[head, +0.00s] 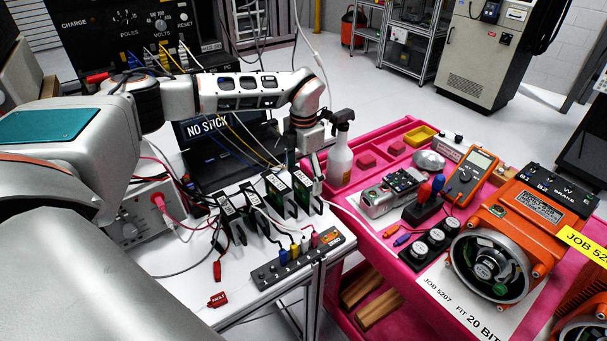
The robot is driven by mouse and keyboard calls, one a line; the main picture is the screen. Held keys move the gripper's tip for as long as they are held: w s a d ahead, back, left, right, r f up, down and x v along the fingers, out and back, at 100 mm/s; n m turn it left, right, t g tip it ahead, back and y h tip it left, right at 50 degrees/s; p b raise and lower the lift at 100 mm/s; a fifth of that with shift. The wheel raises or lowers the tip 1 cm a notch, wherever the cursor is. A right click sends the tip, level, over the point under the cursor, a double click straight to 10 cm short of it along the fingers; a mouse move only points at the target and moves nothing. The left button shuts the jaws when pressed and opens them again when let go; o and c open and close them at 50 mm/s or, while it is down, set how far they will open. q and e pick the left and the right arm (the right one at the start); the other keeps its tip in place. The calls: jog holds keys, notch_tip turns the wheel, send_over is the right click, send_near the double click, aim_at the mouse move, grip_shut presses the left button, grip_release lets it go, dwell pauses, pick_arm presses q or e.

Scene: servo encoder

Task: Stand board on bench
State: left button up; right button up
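Whether the rightmost board touches the bench is also unclear. My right gripper is not in view.
A spray bottle (340,155) stands just right of my gripper. A grey terminal strip (297,257) with coloured plugs lies before the boards, with loose cables around them.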

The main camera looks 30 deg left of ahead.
pick_arm(q)
jog(key=o, duration=0.3)
jog(key=shift+o, duration=0.2)
notch_tip(320, 180, up, 12)
jog(key=b, duration=0.1)
jog(key=shift+r, duration=0.2)
dwell(0.6)
